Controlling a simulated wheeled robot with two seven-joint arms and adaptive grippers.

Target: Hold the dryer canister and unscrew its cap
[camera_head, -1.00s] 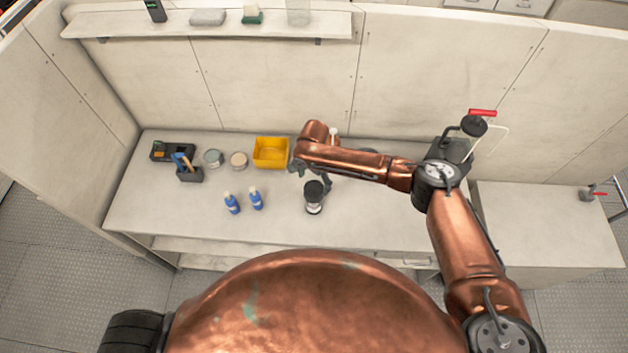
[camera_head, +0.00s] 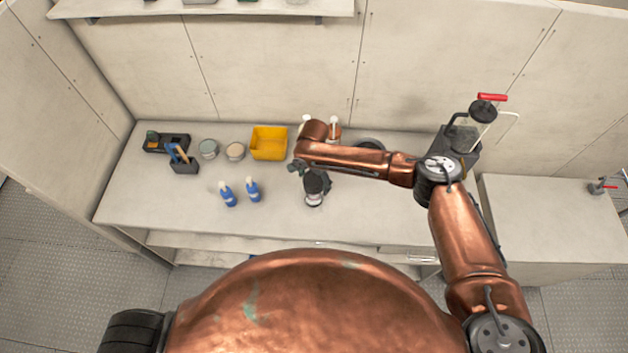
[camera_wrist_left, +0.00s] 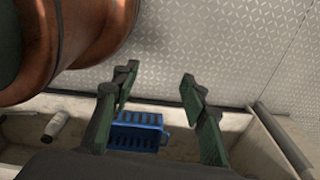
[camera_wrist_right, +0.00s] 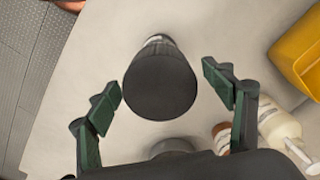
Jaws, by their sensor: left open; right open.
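The dryer canister (camera_head: 314,200) stands upright near the front of the bench, with a pale body and a wide black cap (camera_head: 315,184). My right gripper (camera_head: 313,178) is at the canister, partly hidden by its own arm in the head view. In the right wrist view the round black cap (camera_wrist_right: 160,84) sits between the two spread green-padded fingers of my right gripper (camera_wrist_right: 162,82), with a gap on both sides. My left gripper (camera_wrist_left: 159,77) is open and empty in the left wrist view, away from the canister, and outside the head view.
Two blue bottles (camera_head: 240,192) stand left of the canister. A yellow bin (camera_head: 269,143), two round tins (camera_head: 222,150) and a tool holder (camera_head: 184,163) are farther back. A blue basket (camera_wrist_left: 137,131) lies below my left gripper.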

